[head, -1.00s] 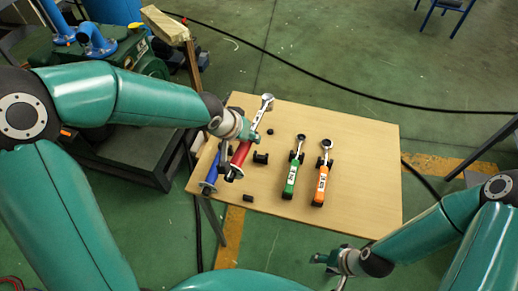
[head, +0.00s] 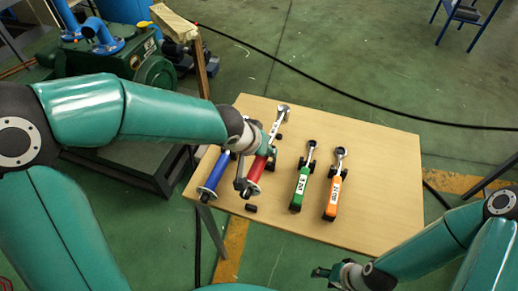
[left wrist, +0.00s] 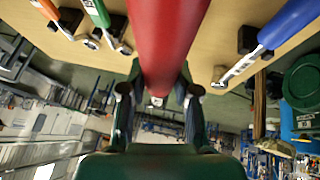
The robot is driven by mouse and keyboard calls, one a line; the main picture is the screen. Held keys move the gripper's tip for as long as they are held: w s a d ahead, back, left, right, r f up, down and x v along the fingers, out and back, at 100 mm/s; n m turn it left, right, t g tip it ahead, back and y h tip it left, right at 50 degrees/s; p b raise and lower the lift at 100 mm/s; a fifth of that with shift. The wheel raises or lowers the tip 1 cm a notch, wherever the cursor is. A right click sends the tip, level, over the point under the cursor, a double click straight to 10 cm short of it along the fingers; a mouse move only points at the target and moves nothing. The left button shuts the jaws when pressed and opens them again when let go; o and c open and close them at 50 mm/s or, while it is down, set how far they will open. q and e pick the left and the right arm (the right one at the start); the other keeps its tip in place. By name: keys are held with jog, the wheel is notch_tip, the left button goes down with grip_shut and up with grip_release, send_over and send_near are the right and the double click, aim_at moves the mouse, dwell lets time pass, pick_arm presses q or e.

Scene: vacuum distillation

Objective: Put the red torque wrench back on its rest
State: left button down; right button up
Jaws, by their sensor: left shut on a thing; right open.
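The red torque wrench (head: 255,171) is in my left gripper (head: 262,153), over the left part of the table. Its silver head points to the back of the table, and its red handle (left wrist: 166,40) fills the top middle of the left wrist view. My left gripper is shut on the handle, with a finger on each side. The small black supports of its rest (head: 279,137) show beside and below the wrench, partly hidden. I cannot tell whether the wrench touches them. My right gripper (head: 325,272) is open and empty, off the table's front edge.
A blue wrench (head: 214,174) lies close left of the red one. A green wrench (head: 301,187) and an orange wrench (head: 333,197) lie to the right on black supports. A small black block (head: 251,208) sits near the front edge. The wooden table's (head: 385,185) right side is clear.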

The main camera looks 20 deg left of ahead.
pick_arm(q)
jog(key=shift+b, duration=0.9)
jog(key=shift+s+t+b, duration=0.15)
jog(key=shift+t+b, duration=0.15)
jog(key=shift+b, duration=0.8)
notch_tip(320, 180, down, 6)
jog(key=b, duration=0.6)
jog(key=shift+r, duration=0.2)
jog(key=shift+f+b, duration=0.1)
jog(key=shift+b, duration=0.35)
jog(key=shift+b, duration=0.35)
jog(key=shift+s+f+b, duration=0.1)
jog(key=shift+f+b, duration=1.35)
jog(key=shift+b, duration=0.1)
